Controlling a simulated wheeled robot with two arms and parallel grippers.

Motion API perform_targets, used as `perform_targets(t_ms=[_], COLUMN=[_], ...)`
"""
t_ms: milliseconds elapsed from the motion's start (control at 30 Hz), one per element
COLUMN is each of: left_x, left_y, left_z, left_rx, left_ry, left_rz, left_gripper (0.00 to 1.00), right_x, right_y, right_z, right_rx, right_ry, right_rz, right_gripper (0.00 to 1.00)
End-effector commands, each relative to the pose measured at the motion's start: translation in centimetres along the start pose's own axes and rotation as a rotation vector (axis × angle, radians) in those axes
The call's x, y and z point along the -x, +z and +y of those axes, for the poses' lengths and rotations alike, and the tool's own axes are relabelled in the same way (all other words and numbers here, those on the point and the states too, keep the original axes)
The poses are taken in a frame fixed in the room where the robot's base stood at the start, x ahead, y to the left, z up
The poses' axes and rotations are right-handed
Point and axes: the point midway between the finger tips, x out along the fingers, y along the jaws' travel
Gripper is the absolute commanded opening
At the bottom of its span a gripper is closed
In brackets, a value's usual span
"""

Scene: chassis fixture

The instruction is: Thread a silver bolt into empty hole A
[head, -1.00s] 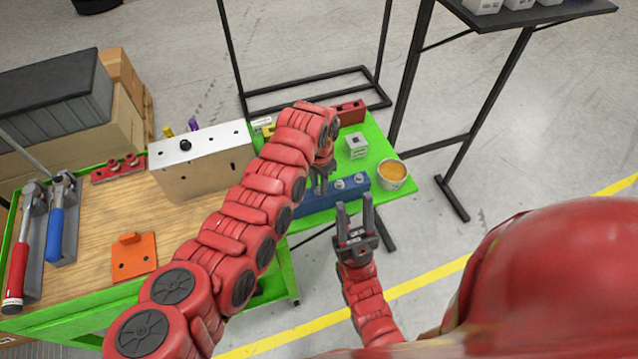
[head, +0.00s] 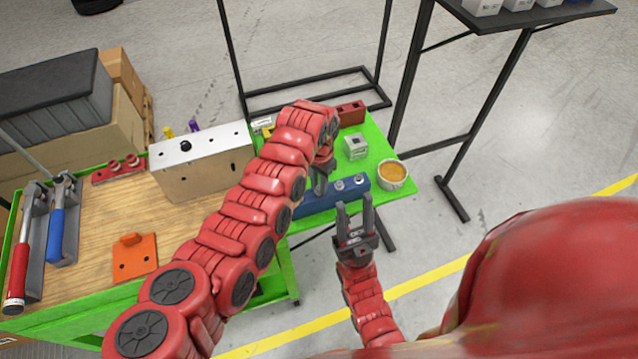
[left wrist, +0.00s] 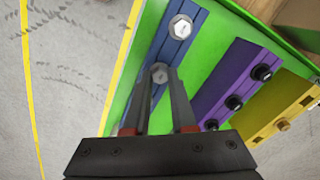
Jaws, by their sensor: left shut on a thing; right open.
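My left gripper (head: 320,188) is down at the blue block (head: 305,204) on the green shelf. In the left wrist view its fingers (left wrist: 160,85) are shut on a silver bolt (left wrist: 159,72), over the blue block (left wrist: 172,48); whether the bolt still sits in the block I cannot tell. Another silver bolt (left wrist: 181,27) stands in the block. The silver chassis box (head: 205,172) has several dark holes and a black bolt (head: 185,146) on top; no hole letters are readable. My right gripper (head: 354,222) is open and empty, in front of the blue block.
A grey square part (head: 356,147), a bowl with orange contents (head: 392,176) and a red block (head: 351,112) share the green shelf. Purple (left wrist: 225,90) and yellow (left wrist: 290,118) blocks hold other bolts. An orange bracket (head: 134,258) and red and blue-handled tools lie on the wooden top.

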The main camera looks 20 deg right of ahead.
Motion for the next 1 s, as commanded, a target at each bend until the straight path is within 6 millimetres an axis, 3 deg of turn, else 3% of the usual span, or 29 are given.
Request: perform_targets(t_ms=[633, 1000], left_x=[5.9, 6.2], left_y=[-0.1, 0.0], left_z=[-0.1, -0.1], left_rx=[0.000, 0.002], left_ry=[-0.001, 0.000], left_rz=[0.004, 0.001], left_gripper=[0.00, 0.00], right_x=[-2.2, -2.2], right_y=[-0.4, -0.4], right_z=[0.1, 0.1], right_rx=[0.000, 0.000], right_ry=[0.000, 0.000], right_rz=[0.000, 0.000], right_gripper=[0.44, 0.44])
